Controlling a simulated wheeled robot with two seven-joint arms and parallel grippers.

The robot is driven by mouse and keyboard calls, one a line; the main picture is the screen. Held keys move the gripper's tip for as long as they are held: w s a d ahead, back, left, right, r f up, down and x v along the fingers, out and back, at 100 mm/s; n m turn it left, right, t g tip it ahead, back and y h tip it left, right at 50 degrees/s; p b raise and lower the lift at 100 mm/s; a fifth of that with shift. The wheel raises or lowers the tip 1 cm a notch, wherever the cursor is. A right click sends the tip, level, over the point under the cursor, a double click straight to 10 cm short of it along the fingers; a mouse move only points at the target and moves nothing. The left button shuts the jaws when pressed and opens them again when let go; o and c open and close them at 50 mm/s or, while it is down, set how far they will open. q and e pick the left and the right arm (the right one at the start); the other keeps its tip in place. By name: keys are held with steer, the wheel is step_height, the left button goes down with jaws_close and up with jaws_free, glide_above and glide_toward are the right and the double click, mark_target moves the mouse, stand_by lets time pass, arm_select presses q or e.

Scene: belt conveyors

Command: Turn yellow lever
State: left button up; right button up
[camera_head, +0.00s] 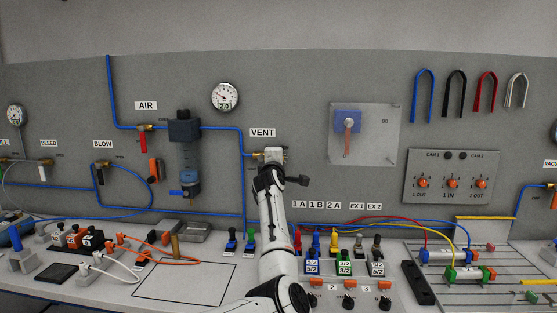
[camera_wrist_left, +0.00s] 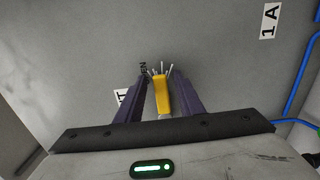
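The yellow lever (camera_wrist_left: 161,95) shows in the left wrist view, lying lengthwise between the two dark fingers of my left gripper (camera_wrist_left: 161,80). The fingers stand apart on either side of it, with a narrow gap on the left side; contact on the right is hard to tell. In the head view my left gripper (camera_head: 272,157) is at the wall just below the VENT label (camera_head: 262,132), where the blue pipe ends at a brass fitting (camera_head: 257,155). The gripper hides the lever there. My right gripper is out of view.
A red AIR lever (camera_head: 143,142) and a filter unit (camera_head: 184,150) are on the wall to the left. Several coloured toggle levers and a cylinder rack (camera_head: 480,291) stand on the bench below.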

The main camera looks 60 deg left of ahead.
arm_select(q)
steer(key=shift+d, duration=0.1)
steer(key=b+v, duration=0.1)
steer(key=v, duration=0.9)
steer(key=shift+b, duration=0.35)
steer(key=shift+s, duration=0.1)
